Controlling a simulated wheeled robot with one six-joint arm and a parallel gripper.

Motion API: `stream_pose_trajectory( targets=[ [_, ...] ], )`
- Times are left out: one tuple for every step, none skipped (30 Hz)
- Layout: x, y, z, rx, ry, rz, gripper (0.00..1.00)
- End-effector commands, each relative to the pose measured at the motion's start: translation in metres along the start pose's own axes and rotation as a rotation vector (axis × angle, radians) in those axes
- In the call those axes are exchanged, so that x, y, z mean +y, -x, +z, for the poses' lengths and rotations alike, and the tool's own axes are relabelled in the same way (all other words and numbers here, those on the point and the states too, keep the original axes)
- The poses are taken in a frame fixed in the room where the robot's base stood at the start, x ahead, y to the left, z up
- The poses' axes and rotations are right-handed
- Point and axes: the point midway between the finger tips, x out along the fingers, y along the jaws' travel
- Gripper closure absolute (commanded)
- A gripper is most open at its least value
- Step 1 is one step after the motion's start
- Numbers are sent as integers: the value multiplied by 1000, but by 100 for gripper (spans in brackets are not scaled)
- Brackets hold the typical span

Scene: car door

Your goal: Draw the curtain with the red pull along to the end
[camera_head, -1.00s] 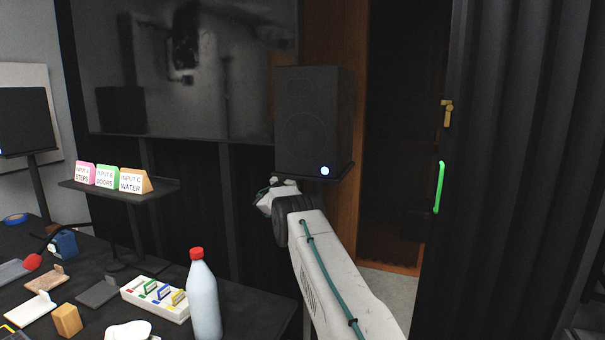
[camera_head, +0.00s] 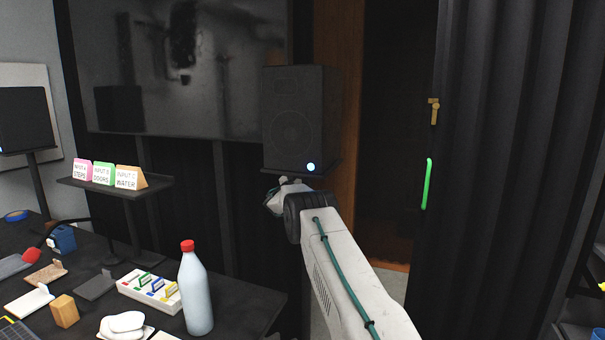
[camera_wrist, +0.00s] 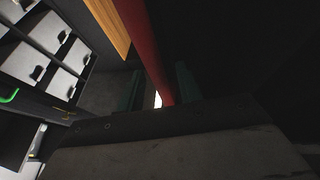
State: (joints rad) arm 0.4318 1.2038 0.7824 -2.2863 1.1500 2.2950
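In the wrist view a red bar (camera_wrist: 150,45), which looks like the red pull, runs from the top edge down between the two dark teal fingers of my gripper (camera_wrist: 160,88). A small bright gap shows beside its lower end. The picture is too dark to tell whether the fingers touch the bar. In the head view my arm reaches toward the speaker, with the gripper end hidden or dark; the red pull does not show there. A dark curtain (camera_head: 500,150) hangs at the right, with a green pull (camera_head: 427,184) near its left edge.
A black speaker (camera_head: 298,118) stands just beyond my wrist. A brass latch (camera_head: 434,110) sits above the green pull. At the left, a black table holds a bottle (camera_head: 196,295), a switch box (camera_head: 150,290) and small items. A shelf bears label cards (camera_head: 103,173).

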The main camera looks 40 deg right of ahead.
Motion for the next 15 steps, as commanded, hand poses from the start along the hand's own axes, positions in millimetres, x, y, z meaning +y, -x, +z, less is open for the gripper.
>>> stream_pose_trajectory(
  targets=[
    [2, -2, 1, 0, 1, 3, 64],
    [3, -2, 1, 0, 1, 3, 64],
    [3, -3, 1, 0, 1, 4, 64],
    [4, -3, 1, 0, 1, 4, 64],
    [4, -3, 1, 0, 1, 4, 64],
    [3, -2, 1, 0, 1, 4, 64],
    [3, -1, 1, -1, 1, 3, 64],
    [2, 1, 1, -1, 1, 3, 64],
    [2, 4, 1, -2, 2, 2, 64],
    [2, 8, 1, -2, 2, 1, 64],
    [1, 12, 0, -1, 2, 1, 64],
    [1, 17, 0, -1, 2, 0, 64],
    [1, 22, 0, -2, 2, 0, 64],
    [1, 27, 0, -1, 2, 0, 64],
    [0, 35, 0, -2, 2, -1, 64]
  ],
)
